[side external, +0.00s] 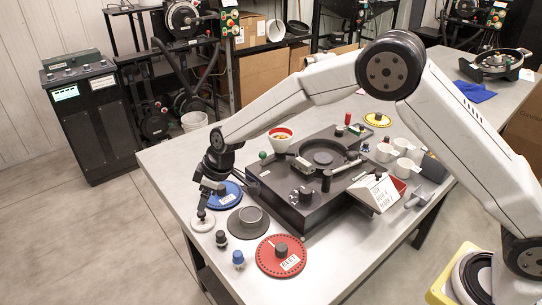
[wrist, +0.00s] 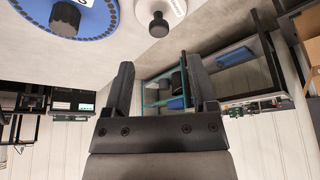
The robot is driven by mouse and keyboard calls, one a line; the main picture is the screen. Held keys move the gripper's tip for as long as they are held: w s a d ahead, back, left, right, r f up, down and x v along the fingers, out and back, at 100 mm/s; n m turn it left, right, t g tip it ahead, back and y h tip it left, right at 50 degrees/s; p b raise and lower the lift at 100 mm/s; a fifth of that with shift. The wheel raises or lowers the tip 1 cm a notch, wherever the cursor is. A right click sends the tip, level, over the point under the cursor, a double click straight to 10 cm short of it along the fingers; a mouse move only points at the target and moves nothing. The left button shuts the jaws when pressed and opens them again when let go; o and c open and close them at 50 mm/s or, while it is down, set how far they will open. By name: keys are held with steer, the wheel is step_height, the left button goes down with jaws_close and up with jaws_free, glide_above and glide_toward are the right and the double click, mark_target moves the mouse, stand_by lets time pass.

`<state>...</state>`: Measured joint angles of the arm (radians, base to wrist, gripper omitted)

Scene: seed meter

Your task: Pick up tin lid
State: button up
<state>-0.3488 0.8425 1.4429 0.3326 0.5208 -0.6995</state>
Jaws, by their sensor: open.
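A small white disc with a dark knob (side external: 203,222), which looks like the tin lid, lies flat near the table's left edge in the side view. In the wrist view a white disc with a black knob (wrist: 172,8) shows at the top, cut off by the frame edge, beyond my fingertips. My gripper (side external: 205,198) is just above the white disc in the side view, pointing down at a tilt. Its two fingers (wrist: 160,78) are apart with nothing between them.
A blue disc (side external: 229,191) lies close behind the gripper and also shows in the wrist view (wrist: 90,22). A dark machine (side external: 300,205) fills the middle of the table (side external: 185,165).

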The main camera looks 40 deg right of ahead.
mark_target(205, 214)
steer(key=shift+x, duration=0.9)
steer(key=shift+f, duration=0.1)
steer(key=shift+x, duration=2.5)
steer(key=shift+s+d+f, duration=0.1)
steer(key=shift+d, duration=0.05)
jaws_close()
